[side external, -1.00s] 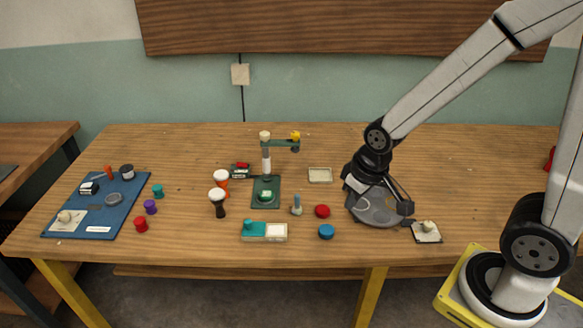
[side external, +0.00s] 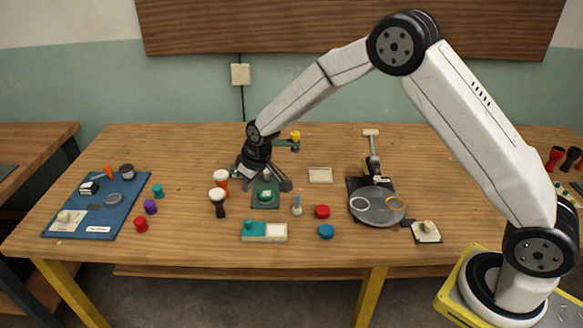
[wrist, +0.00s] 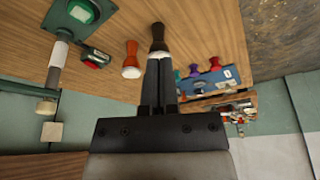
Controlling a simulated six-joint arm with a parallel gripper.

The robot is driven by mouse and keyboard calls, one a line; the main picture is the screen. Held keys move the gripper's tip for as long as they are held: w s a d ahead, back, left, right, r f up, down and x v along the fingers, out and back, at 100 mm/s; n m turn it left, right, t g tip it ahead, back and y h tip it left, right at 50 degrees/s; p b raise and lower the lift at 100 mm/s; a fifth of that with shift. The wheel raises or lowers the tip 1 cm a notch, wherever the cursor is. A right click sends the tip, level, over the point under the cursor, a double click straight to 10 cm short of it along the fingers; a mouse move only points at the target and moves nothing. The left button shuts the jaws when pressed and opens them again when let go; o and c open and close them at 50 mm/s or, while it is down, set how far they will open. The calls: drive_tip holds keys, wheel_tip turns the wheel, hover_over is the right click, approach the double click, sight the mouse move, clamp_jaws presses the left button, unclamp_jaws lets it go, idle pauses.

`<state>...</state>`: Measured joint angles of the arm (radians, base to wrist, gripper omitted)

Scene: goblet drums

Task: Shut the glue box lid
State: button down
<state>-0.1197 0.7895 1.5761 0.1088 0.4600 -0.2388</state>
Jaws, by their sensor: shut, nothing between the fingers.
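A low box (side external: 277,232) with a teal part with a knob on its left and an open-looking cream part on its right stands near the table's front; I take it for the glue box. The teal part (side external: 253,230) looks like a lid covering only the left half. My gripper (wrist: 160,62) is shut and empty. In the side view it is behind the box, over the green press stand, apart from the box. The box does not show clearly in the wrist view.
Two goblet drums, an orange one (wrist: 131,60) and a dark one (wrist: 158,38), stand by my gripper. The press stand's green base (side external: 265,197) is under my wrist.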

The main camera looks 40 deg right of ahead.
sight(244, 225)
drive_tip(key=shift+n, duration=0.3)
drive_tip(key=w+a+f, duration=0.1)
drive_tip(key=w+f, duration=0.1)
drive_tip(key=w, duration=0.1)
drive_tip(key=shift+w+a+f, duration=0.1)
drive_tip(key=shift+a+f, duration=0.1)
drive_tip(key=shift+a, duration=0.2)
drive_tip(key=shift+f, duration=0.15)
drive_tip(key=shift+x, duration=4.9)
drive_tip(key=shift+s+d, duration=0.25)
drive_tip(key=shift+s, duration=0.6)
drive_tip(key=shift+s+d, duration=0.25)
drive_tip(key=shift+s, duration=0.65)
drive_tip(key=shift+d, duration=0.1)
